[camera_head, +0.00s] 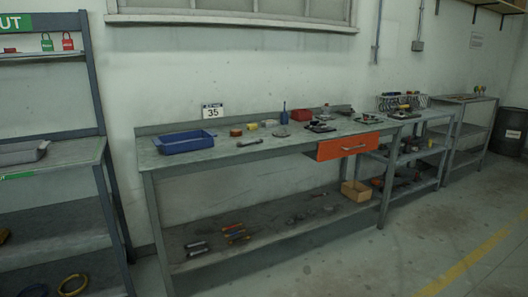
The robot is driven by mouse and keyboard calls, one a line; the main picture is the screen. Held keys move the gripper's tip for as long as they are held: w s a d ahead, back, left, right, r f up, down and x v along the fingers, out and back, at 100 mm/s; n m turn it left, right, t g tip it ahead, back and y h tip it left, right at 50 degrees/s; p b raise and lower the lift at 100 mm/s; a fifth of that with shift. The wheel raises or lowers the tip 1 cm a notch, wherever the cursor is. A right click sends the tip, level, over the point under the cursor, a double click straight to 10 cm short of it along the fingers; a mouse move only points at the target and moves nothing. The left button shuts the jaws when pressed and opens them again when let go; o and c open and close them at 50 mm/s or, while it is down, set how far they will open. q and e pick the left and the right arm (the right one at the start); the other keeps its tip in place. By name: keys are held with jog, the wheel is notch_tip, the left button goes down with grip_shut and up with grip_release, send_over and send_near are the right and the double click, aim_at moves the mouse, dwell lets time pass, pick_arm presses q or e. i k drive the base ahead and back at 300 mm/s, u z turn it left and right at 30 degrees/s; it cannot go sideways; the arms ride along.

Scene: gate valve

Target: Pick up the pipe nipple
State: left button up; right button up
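I cannot pick out the pipe nipple with certainty at this distance. A small grey elongated metal piece (249,143) lies near the front edge of the workbench (215,160), right of the blue tray; it may be the nipple or a tool. Several other small metal pieces (320,127) lie farther right on the bench top, too small to tell apart. Neither of my grippers shows in the head view.
A blue tray (186,142) stands at the bench's left end. An orange drawer (348,146) hangs under the top at the right. The lower shelf holds tools (236,234) and a cardboard box (356,191). A shelf rack (50,166) stands left. Floor in front is clear.

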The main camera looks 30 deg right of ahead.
aim_at(256, 141)
jog(key=z, duration=0.75)
jog(key=i, duration=0.6)
jog(key=z, duration=0.8)
jog(key=i, duration=1.15)
jog(key=u, duration=0.8)
jog(key=i, duration=0.85)
jog(key=u, duration=1)
